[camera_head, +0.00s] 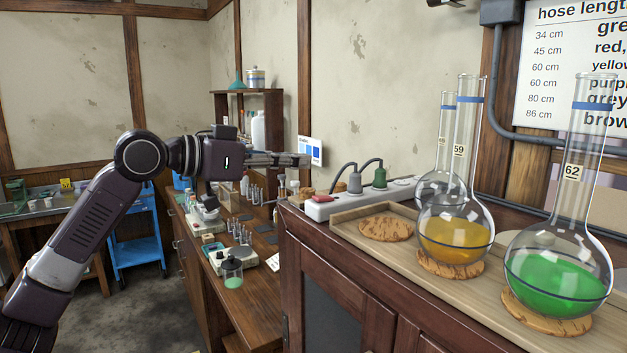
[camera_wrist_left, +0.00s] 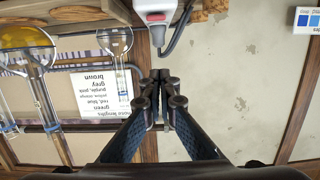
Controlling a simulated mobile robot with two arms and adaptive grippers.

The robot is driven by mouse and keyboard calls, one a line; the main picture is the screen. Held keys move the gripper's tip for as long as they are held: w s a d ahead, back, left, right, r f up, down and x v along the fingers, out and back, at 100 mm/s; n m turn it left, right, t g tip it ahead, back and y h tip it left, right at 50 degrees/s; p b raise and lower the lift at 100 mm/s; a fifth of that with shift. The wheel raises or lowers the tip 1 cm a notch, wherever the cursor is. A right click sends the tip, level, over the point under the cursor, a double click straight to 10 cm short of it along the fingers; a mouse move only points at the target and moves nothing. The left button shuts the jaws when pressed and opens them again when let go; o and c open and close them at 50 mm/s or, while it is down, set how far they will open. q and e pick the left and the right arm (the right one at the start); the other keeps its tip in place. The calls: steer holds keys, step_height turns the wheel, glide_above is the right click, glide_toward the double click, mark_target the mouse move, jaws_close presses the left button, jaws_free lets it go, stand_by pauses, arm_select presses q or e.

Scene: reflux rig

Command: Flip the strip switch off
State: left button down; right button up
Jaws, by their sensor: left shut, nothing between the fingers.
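The white power strip (camera_head: 400,188) lies along the back of the dark wooden cabinet top, with a grey plug and a green plug in it. Its red switch (camera_head: 322,198) is at the strip's near left end; I cannot tell which way the rocker is tilted. In the left wrist view, the strip's end (camera_wrist_left: 153,6) and the red switch (camera_wrist_left: 155,17) show at the top, upside down. My left gripper (camera_head: 306,160) is shut and empty, above the switch end and apart from it. Its closed fingertips show in the left wrist view (camera_wrist_left: 160,76). My right gripper is not in view.
A wooden tray (camera_head: 348,222) beside the strip holds cork rings and tall flasks with yellow (camera_head: 455,235) and green (camera_head: 555,280) liquid. Small corks stand by the strip's left end. A lower bench (camera_head: 250,300) with glassware is to the left.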

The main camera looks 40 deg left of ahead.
arm_select(q)
steer(key=s, duration=0.1)
steer(key=s+a+r, duration=0.1)
steer(key=s+b, duration=0.1)
steer(key=shift+s+a+r, duration=0.15)
steer(key=shift+a+r, duration=0.05)
steer(key=shift+r, duration=0.1)
stand_by(0.4)
